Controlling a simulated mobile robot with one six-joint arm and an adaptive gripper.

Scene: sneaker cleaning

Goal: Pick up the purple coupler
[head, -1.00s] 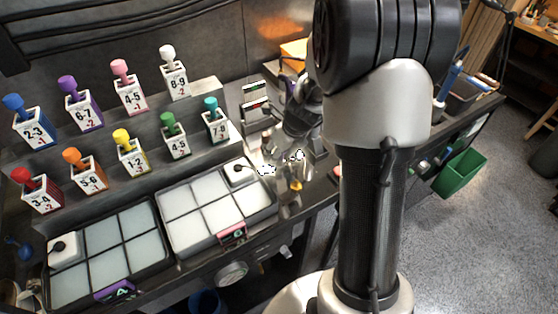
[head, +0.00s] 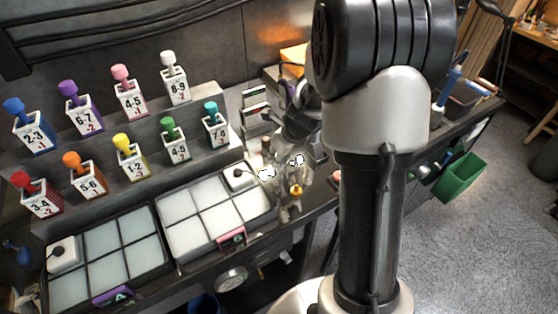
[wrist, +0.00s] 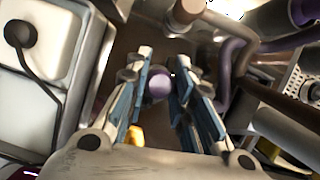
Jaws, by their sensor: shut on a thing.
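A rounded purple piece, which looks like the purple coupler (wrist: 159,87), sits between the fingers of my gripper (wrist: 162,62) in the wrist view. The blue-lined fingers are closed in on it from both sides. In the head view my gripper (head: 285,180) is low at the bench, just right of the right white-celled tray. The coupler cannot be made out there, as the gripper and arm cover it.
The right tray (head: 162,228) and left tray (head: 168,262) lie left of my gripper. Tiered numbered holders with coloured knobs stand behind them. An orange-yellow piece (head: 296,190) is close to the gripper. A pipe (wrist: 225,70) and grey cylinder (wrist: 280,128) crowd its right side.

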